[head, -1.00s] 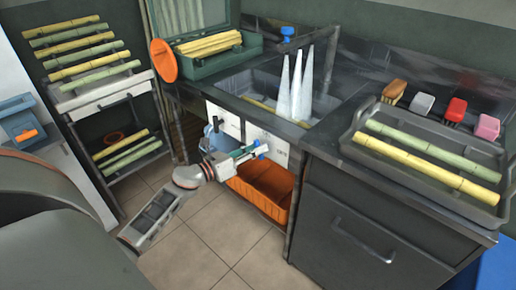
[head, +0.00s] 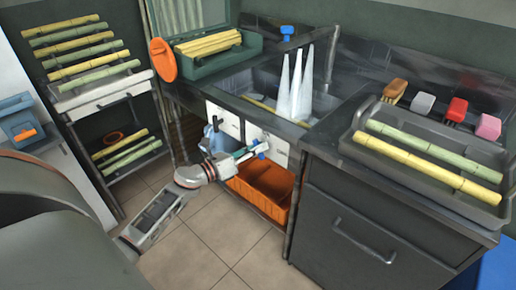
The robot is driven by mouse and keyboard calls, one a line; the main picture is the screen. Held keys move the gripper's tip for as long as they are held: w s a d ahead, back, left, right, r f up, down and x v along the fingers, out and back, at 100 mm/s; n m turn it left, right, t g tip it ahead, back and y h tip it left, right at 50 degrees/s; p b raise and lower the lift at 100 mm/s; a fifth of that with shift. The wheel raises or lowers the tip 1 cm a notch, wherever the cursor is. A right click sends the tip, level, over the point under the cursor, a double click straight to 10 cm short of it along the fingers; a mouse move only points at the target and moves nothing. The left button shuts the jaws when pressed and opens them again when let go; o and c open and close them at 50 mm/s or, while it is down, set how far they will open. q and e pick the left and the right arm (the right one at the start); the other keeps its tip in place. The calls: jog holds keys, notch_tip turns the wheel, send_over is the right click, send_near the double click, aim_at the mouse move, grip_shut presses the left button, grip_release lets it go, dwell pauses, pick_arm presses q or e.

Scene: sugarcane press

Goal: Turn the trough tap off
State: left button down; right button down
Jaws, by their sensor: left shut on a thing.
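The sink-like trough (head: 238,84) is set in the dark counter, and white streams (head: 296,88) stand in it below a dark pipe. A blue knob (head: 287,33) sits at the back of the trough. My right gripper is not in view.
An orange crate (head: 262,190) stands under the trough, just below my left gripper. A grey tray (head: 345,150) with cane stalks lies on the right counter. A cane rack (head: 100,95) stands at the left. The tiled floor in front is clear.

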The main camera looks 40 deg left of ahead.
pick_arm(q)
jog(key=shift+f+n, duration=0.2)
jog(key=shift+n, duration=0.5)
jog(key=shift+n+t+b, duration=0.3)
jog(key=shift+n+b, duration=0.1)
jog(key=shift+n, duration=0.6)
jog(key=n, duration=0.3)
jog(key=shift+t+y, duration=0.4)
jog(key=n, duration=0.4)
jog(key=shift+n+t+y, duration=0.4)
jog(key=shift+n, duration=1.1)
jog(key=shift+f+y, duration=0.1)
jog(key=shift+y, duration=0.2)
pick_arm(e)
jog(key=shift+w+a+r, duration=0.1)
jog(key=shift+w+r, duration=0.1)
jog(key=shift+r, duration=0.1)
pick_arm(q)
jog(key=shift+n, duration=0.3)
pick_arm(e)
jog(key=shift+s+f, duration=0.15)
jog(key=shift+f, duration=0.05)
